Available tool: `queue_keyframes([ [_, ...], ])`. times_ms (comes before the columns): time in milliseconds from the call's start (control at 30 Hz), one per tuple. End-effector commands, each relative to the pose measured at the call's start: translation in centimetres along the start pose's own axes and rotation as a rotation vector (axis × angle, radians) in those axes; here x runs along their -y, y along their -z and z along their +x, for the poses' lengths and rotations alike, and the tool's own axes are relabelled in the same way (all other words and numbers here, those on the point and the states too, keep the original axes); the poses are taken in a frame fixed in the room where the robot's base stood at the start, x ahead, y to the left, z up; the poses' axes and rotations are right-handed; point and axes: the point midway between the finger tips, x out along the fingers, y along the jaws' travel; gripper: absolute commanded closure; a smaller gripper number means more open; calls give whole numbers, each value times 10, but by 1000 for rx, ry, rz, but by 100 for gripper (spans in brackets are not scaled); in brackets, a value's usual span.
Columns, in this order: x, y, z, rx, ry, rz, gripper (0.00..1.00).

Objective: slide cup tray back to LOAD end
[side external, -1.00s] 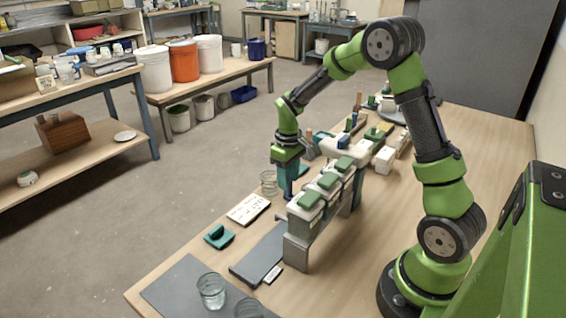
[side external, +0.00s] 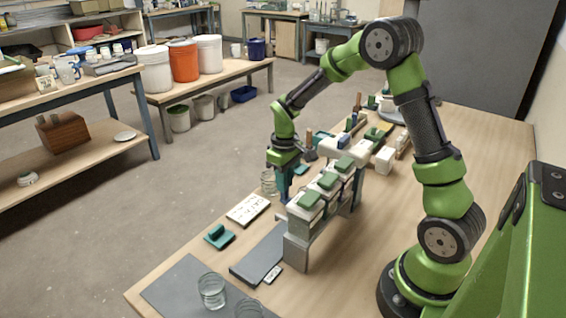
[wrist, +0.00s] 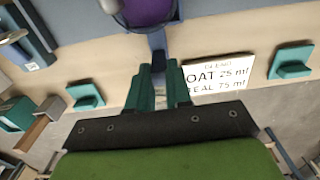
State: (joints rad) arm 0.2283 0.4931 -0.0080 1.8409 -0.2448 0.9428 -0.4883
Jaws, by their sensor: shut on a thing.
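My gripper (side external: 285,187) is low on the far side of the dispenser stand. In the wrist view its teal fingers (wrist: 159,90) are shut on a narrow blue-grey piece, seemingly the handle of the cup tray (wrist: 157,42). A round vessel with purple inside (wrist: 148,10) shows beyond that piece, cut off by the top edge. Most of the tray is hidden by the stand and my gripper in the side view. I cannot read a LOAD mark.
The dispenser stand (side external: 297,253) with green-lidded units is close to my gripper. A clear glass (side external: 268,182), a white card (side external: 248,210) and a teal block (side external: 218,236) lie nearby. More glasses (side external: 212,291) stand on the grey mat (side external: 172,287) at the front.

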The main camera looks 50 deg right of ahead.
Motion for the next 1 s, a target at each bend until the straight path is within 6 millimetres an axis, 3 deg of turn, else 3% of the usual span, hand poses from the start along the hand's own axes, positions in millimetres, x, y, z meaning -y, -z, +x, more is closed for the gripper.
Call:
queue_keyframes([
  [1000,73,1,-1,-3,1,-2,100],
])
